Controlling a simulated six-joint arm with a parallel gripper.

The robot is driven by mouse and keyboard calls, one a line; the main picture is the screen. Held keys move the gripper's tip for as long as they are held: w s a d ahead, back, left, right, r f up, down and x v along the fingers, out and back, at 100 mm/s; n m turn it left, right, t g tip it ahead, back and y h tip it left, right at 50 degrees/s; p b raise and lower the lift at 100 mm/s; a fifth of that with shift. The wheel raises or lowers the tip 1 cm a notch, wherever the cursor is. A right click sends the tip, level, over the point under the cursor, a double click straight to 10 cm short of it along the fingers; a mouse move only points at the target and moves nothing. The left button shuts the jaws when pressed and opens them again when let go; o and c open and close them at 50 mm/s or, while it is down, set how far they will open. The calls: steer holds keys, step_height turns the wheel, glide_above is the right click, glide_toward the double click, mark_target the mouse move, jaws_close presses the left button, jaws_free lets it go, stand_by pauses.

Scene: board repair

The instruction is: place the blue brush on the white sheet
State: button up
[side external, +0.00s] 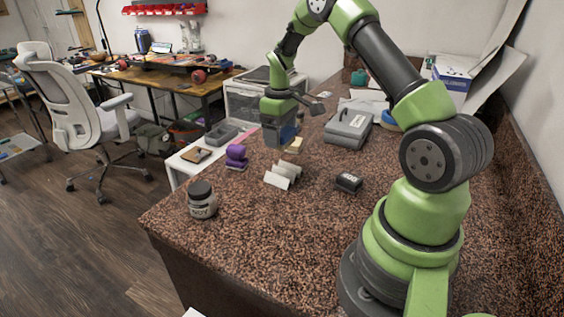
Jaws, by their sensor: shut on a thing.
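My gripper (281,141) is over the far left part of the speckled counter, pointing down. It is shut on a blue thing (288,132), which seems to be the blue brush; the jaws hide much of it. I cannot tell whether its lower end touches the counter. A folded white sheet (279,180) stands on the counter, nearer to the camera than my gripper and apart from it. A small yellowish block (297,145) lies just right of my gripper.
A purple object (236,157) and a lidded jar (202,200) stand near the counter's left edge. A black block (349,181) lies right of the sheet. A grey case (348,128) is farther back. The front counter is clear.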

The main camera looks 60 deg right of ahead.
mark_target(280, 168)
step_height(280, 168, down, 7)
stand_by(0.3)
steer(key=o, duration=0.9)
steer(key=shift+f, duration=0.1)
